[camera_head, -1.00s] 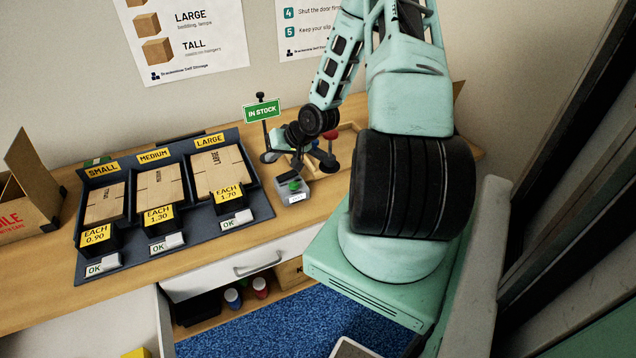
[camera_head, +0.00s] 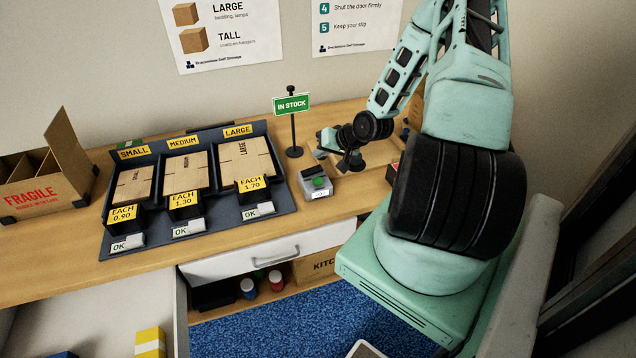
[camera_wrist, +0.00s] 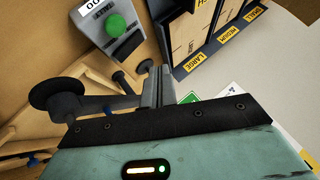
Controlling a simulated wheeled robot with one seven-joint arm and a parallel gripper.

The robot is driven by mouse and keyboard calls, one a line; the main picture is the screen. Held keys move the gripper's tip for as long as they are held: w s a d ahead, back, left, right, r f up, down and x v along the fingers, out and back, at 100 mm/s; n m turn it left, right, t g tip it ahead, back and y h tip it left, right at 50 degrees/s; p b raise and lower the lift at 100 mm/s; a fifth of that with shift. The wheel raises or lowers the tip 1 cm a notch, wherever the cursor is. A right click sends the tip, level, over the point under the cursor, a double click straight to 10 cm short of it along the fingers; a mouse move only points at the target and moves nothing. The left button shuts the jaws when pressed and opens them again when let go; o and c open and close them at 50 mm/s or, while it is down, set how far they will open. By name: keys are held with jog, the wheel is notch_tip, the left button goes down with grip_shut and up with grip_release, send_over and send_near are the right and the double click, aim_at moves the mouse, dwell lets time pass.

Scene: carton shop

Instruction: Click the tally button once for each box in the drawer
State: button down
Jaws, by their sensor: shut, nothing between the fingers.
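The tally button (camera_head: 319,183) is a green dome on a small grey counter box on the desk, right of the carton display. It also shows in the wrist view (camera_wrist: 115,25), where the counter's readout is cut off at the top edge. My gripper (camera_head: 352,165) is shut and empty, just right of and behind the button, apart from it. Its fingers show in the wrist view (camera_wrist: 160,82). At the bottom left, a pale open compartment, perhaps the drawer (camera_head: 95,318), holds a yellow-and-white box (camera_head: 150,342) and part of a dark blue one (camera_head: 62,354). Its lower part is cut off.
An IN STOCK sign (camera_head: 291,104) stands behind the button. The dark display tray (camera_head: 265,218) holds small, medium and large cartons. A FRAGILE carton (camera_head: 35,190) stands at the left. A white drawer front (camera_head: 225,264) with a handle is below the desk.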

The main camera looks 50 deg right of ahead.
jog(key=b, duration=0.4)
send_over(321, 181)
notch_tip(321, 181, down, 5)
jog(key=shift+f, duration=0.2)
jog(key=shift+f+b, duration=0.75)
jog(key=shift+f, duration=0.25)
jog(key=shift+a+f, duration=0.1)
dwell(0.7)
jog(key=shift+f, duration=0.3)
jog(key=shift+f+b, duration=0.45)
jog(key=shift+f, duration=0.1)
dwell(0.6)
jog(key=shift+r, duration=0.1)
jog(key=shift+r+p, duration=0.9)
jog(key=shift+r+p, duration=2.2)
jog(key=shift+r, duration=0.25)
